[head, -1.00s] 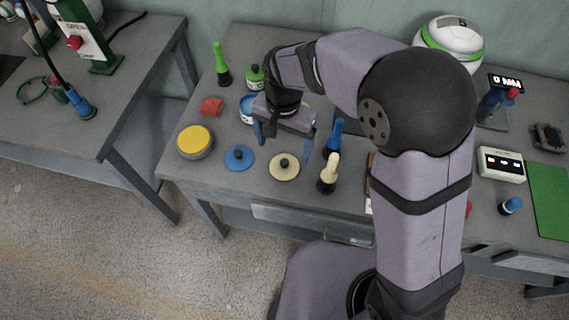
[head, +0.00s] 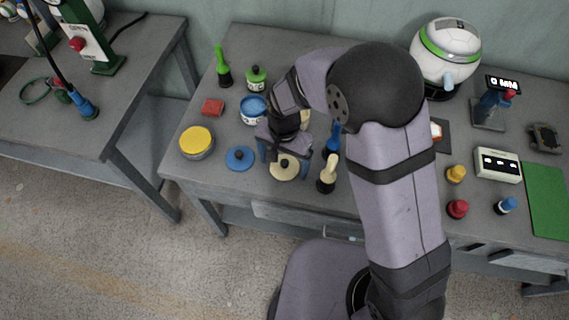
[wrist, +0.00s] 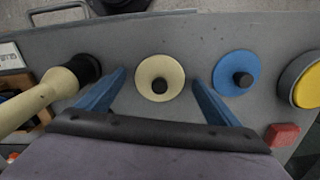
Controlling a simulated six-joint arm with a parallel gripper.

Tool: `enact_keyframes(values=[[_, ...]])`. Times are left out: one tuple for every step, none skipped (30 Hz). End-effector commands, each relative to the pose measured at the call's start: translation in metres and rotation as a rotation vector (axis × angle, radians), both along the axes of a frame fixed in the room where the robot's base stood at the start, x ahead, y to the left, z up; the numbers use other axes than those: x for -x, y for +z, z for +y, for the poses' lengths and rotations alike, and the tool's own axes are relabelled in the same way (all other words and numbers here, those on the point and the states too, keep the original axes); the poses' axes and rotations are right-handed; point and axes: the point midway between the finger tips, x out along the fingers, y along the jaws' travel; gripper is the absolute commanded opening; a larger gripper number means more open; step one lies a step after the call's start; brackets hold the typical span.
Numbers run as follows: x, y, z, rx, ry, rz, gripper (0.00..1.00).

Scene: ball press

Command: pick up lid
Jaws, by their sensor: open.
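A cream disc-shaped lid with a dark knob lies flat on the table; it shows in the head view (head: 280,174) and in the wrist view (wrist: 172,76). A similar blue lid (head: 239,158) lies to its left in the head view, and to its right in the wrist view (wrist: 225,72). My gripper (wrist: 157,84) is open and empty, its blue fingers on either side of the cream lid in the wrist view. In the head view my gripper (head: 284,160) hangs over the cream lid and hides its far part. I cannot tell the height of the fingertips.
A cream-handled tool (head: 328,174) and a blue-handled one (head: 332,142) stand close to the right. A yellow-topped tin (head: 197,141), a red block (head: 213,107) and a blue open tin (head: 253,109) stand to the left. The table's front edge is near.

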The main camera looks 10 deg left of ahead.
Motion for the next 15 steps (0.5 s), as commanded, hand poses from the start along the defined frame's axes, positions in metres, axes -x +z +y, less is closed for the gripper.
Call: enact_keyframes(values=[[0.0000,-0.0004,-0.0001,0.000,0.000,0.000,0.86],[0.0000,-0.0004,-0.0001,0.000,0.000,0.000,0.86],[-0.0001,-0.0004,-0.0001,0.000,0.000,0.000,0.86],[-0.0001,-0.0003,-0.0001,0.000,0.000,0.000,0.86],[-0.0001,-0.0003,-0.0001,0.000,0.000,0.000,0.86],[-0.0001,-0.0003,-0.0001,0.000,0.000,0.000,0.79],[-0.0001,-0.0002,-0.0001,0.000,0.000,0.000,0.71],[-0.0001,-0.0002,0.0000,0.000,0.000,0.000,0.64],[-0.0001,-0.0001,0.0000,0.000,0.000,0.000,0.55],[-0.0001,-0.0001,0.0000,0.000,0.000,0.000,0.48],[-0.0001,-0.0001,0.0000,0.000,0.000,0.000,0.42],[-0.0001,-0.0001,0.0000,0.000,0.000,0.000,0.42],[-0.0002,0.0000,0.0000,0.000,0.000,0.000,0.42],[-0.0002,0.0000,0.0000,0.000,0.000,0.000,0.42],[-0.0002,0.0000,0.0000,0.000,0.000,0.000,0.42]])
